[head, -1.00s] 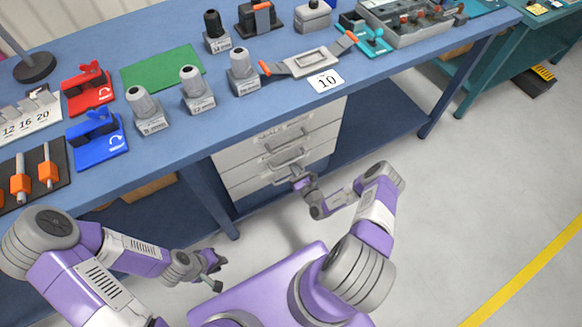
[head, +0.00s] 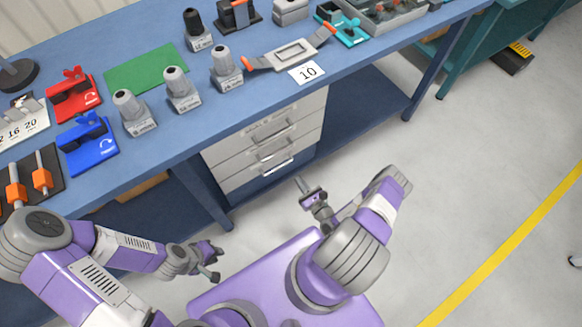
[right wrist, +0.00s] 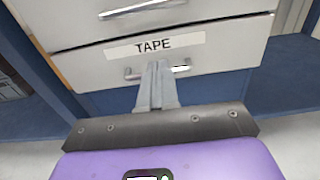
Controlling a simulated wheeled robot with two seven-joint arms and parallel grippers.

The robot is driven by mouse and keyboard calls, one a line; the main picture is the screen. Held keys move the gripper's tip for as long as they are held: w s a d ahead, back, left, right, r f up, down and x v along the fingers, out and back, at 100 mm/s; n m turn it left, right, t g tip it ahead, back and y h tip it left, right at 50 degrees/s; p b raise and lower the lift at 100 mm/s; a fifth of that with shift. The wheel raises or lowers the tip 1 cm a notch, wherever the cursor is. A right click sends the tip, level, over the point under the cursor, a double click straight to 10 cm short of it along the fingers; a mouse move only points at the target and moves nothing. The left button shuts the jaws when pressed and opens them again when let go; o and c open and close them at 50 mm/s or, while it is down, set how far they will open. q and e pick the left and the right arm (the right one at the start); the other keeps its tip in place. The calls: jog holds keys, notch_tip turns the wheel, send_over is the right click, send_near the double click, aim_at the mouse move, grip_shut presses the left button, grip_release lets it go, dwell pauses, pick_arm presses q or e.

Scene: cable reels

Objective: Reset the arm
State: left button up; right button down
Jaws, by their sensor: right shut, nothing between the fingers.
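In the head view my right gripper (head: 300,182) is in front of the white drawer unit under the blue bench, its tip pointing toward the drawers. In the right wrist view its two fingers (right wrist: 156,82) are together with nothing between them. They overlap the handle of the drawer labelled TAPE (right wrist: 155,45) in the picture; I cannot tell whether they touch it, but they appear apart from it in the head view. My left gripper (head: 212,263) hangs low at the left, before the bench, holding nothing visible; its finger opening is unclear.
The blue bench (head: 150,55) carries a green mat (head: 146,68), red (head: 74,95) and blue (head: 88,143) fixtures, several grey-based knobs and a grey plate with orange handles (head: 291,54). Open floor (head: 440,190) with a yellow line lies to the right.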

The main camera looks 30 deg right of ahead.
jog(key=shift+s, duration=0.2)
jog(key=s+a+r+n+g+y, duration=0.3)
jog(key=a+n+g+y, duration=0.4)
jog(key=a, duration=0.4)
jog(key=s+a+r+n+g+y, duration=0.35)
jog(key=a+n+g+y, duration=0.3)
jog(key=a, duration=0.35)
jog(key=s+d+n+g+h+p, duration=0.1)
jog(key=s+n+g+h, duration=0.7)
jog(key=n, duration=0.6)
jog(key=w+r+n+t+h, duration=0.1)
jog(key=w+r+n+t, duration=0.3)
jog(key=w+r+n, duration=0.1)
jog(key=shift+d+h, duration=0.25)
jog(key=shift+h, duration=0.1)
jog(key=shift+n, duration=0.25)
